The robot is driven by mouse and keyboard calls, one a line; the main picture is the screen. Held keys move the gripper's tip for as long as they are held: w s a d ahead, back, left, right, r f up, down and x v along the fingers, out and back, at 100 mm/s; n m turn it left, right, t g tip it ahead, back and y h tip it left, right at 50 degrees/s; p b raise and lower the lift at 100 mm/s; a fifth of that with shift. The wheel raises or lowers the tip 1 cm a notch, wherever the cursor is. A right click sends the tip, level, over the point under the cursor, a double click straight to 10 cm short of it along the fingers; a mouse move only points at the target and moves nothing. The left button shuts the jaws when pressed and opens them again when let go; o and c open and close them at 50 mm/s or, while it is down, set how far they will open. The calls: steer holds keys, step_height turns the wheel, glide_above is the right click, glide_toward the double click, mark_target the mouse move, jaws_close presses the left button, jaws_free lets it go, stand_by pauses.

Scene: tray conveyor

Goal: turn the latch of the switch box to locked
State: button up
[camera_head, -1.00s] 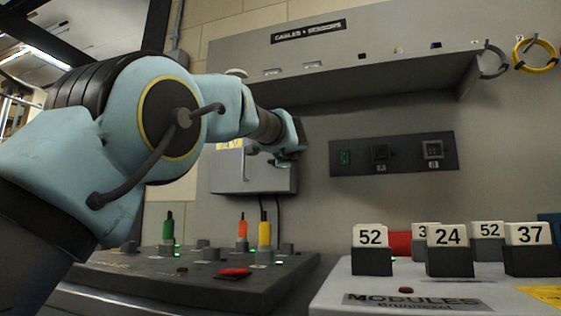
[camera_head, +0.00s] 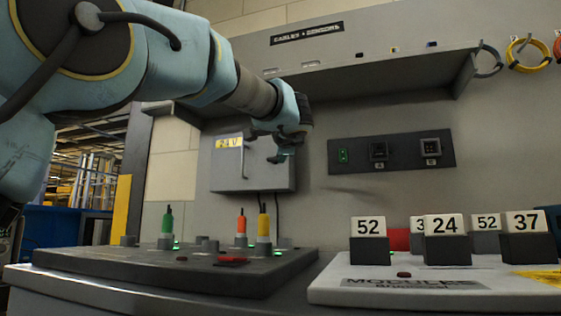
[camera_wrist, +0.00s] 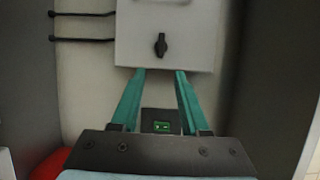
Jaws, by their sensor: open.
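The switch box (camera_head: 225,170) is a light grey wall box with a yellow 24 V label and a pale handle on its front. It fills the top of the wrist view (camera_wrist: 135,40). There its latch, a small black knob (camera_wrist: 160,45), lies with its long side along the picture's vertical. In the head view I cannot make the latch out. My gripper (camera_wrist: 160,72) is open and empty, its two teal fingers apart. The fingertips appear just below the knob in the wrist view, not around it. In the head view my gripper (camera_head: 284,156) is before the box's right side.
A dark panel (camera_head: 392,168) with a green light and sockets is right of the box. A shelf (camera_head: 380,75) overhangs above. Below are a dark console (camera_head: 190,270) with coloured upright pieces and a white modules board (camera_head: 400,285) with numbered blocks. Cables leave the box's underside.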

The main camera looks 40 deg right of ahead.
steer(key=shift+v, duration=1.3)
